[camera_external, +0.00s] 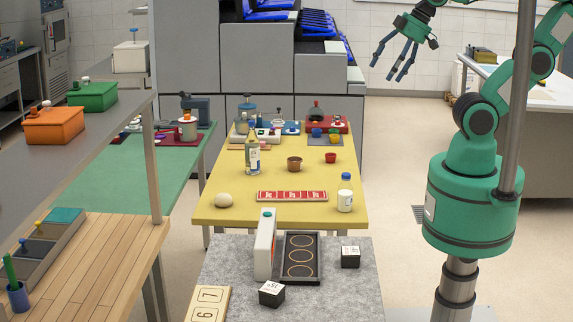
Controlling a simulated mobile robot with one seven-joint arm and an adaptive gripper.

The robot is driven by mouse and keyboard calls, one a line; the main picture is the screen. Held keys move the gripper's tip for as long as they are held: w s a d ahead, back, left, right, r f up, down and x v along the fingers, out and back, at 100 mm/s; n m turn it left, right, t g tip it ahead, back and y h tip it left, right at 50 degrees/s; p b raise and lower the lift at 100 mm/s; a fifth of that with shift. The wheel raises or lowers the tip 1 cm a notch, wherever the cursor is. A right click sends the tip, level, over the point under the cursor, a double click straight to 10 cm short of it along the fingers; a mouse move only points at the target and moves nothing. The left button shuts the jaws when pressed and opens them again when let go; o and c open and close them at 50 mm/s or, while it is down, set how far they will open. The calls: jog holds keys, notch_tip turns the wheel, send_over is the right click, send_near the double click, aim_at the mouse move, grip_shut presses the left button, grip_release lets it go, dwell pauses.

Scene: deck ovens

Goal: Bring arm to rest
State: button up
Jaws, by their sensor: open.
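My green arm (478,120) rises from its base on the right and bends over towards the top of the picture. My gripper (393,64) hangs at the top, right of the grey cabinets, with its dark fingers spread apart. It is open and nothing shows between its fingers. It is in the air, apart from the tables. Part of the arm above the gripper is cut off by the top edge.
A yellow table (285,215) holds bottles, cups and a red strip (292,196). A grey mat (340,290) in front holds a black tray (301,258) and dark cubes. A grey pole (519,90) stands before my arm. Clear floor lies between the yellow table and my base.

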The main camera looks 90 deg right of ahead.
notch_tip(320, 180, down, 9)
jog(key=b, duration=0.9)
jog(key=shift+f, duration=0.2)
